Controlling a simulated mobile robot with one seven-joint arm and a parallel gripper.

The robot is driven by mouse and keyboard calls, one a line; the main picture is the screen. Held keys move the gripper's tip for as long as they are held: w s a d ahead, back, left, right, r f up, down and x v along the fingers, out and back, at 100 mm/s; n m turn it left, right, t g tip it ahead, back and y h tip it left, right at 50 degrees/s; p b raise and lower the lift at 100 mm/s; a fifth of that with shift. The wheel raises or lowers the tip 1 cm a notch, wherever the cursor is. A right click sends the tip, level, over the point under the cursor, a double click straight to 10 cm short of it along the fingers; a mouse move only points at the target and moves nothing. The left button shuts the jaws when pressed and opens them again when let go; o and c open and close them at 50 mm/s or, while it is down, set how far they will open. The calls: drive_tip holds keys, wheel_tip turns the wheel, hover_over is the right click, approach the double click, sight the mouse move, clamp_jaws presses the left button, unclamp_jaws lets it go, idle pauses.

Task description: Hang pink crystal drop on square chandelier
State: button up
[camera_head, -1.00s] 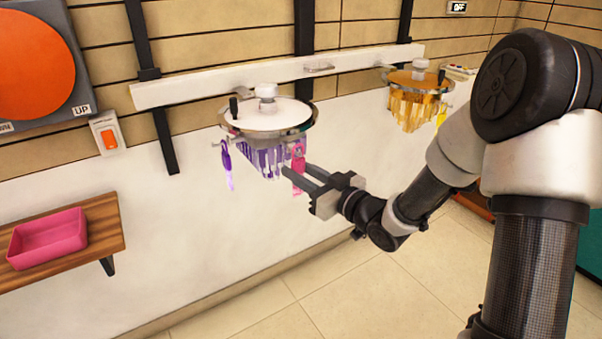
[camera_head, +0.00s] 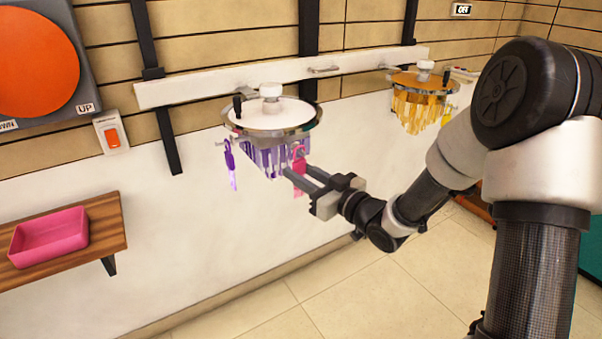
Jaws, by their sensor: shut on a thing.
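Two chandeliers hang from a white beam along the wall. The nearer one (camera_head: 268,115) has a round white top with a metal rim and purple crystals beneath; a purple drop (camera_head: 231,165) hangs at its left side. The farther one (camera_head: 418,95) has a gold top and amber crystals; I cannot tell which is called square. The pink crystal drop (camera_head: 299,165) is upright at the right side of the nearer chandelier's rim. My gripper (camera_head: 295,175) is shut on the pink drop from the right. I cannot tell whether its top loop is on a hook.
A pink tray (camera_head: 48,237) sits on a wooden shelf (camera_head: 112,230) at left. An orange switch (camera_head: 112,137) and a large orange dial (camera_head: 30,50) are on the wall. The floor below is clear.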

drive_tip(key=shift+f, duration=0.2)
idle(0.4)
idle(0.3)
drive_tip(key=o, duration=1.8)
drive_tip(key=shift+s, duration=0.1)
drive_tip(key=v, duration=0.7)
drive_tip(key=shift+s+a, duration=0.35)
drive_tip(key=shift+s, duration=0.15)
